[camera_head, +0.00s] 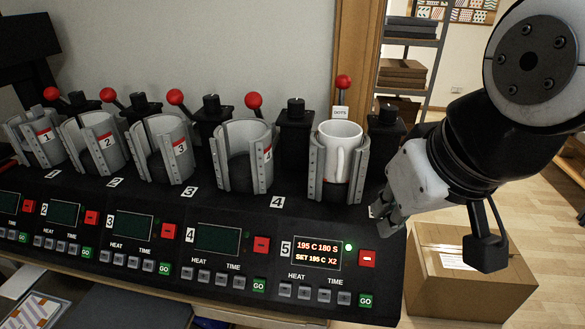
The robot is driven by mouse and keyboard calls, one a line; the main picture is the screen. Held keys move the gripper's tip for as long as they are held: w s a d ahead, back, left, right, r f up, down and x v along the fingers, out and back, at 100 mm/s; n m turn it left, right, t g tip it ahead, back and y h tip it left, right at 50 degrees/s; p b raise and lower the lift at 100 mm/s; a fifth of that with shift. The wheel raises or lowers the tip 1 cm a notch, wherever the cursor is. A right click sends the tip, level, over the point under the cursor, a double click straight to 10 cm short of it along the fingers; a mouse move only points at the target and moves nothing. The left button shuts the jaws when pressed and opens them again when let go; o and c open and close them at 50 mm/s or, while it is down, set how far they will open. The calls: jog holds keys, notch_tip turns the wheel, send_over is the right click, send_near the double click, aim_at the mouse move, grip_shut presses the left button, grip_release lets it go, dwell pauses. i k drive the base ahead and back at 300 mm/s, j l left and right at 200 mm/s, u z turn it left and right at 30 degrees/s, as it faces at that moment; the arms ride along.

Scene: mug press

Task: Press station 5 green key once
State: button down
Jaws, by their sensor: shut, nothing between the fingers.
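Station 5 is at the right end of the black console (322,315). Its green key, marked GO (366,301), sits at the lower right of its panel, below the red minus key (367,258). The station 5 display (318,252) is lit and reads "195 C 180 S" and "SET 195 C X2"; a small green lamp (349,247) glows beside it. A white mug (339,135) stands in the station 5 press. My gripper (384,213) is shut and empty, near the console's right end, up the picture from the red and green keys and apart from the green key.
Stations 1 to 4 (245,155) stand to the left with empty-looking grey clamps, red-knobbed levers and dark displays. Grey HEAT and TIME buttons (305,292) lie left of the green key. A cardboard box (465,285) is on the floor at right. A shelf (410,60) stands behind.

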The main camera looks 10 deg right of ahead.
aim_at(364, 300)
jog(key=k+j+z, duration=0.2)
jog(key=k+j, duration=0.2)
jog(key=k+j+z, duration=0.15)
jog(key=k+j, duration=0.15)
jog(key=k+j+z, duration=0.2)
jog(key=k, duration=0.35)
jog(key=k+j+z, duration=0.2)
jog(key=k, duration=0.25)
jog(key=j, duration=0.1)
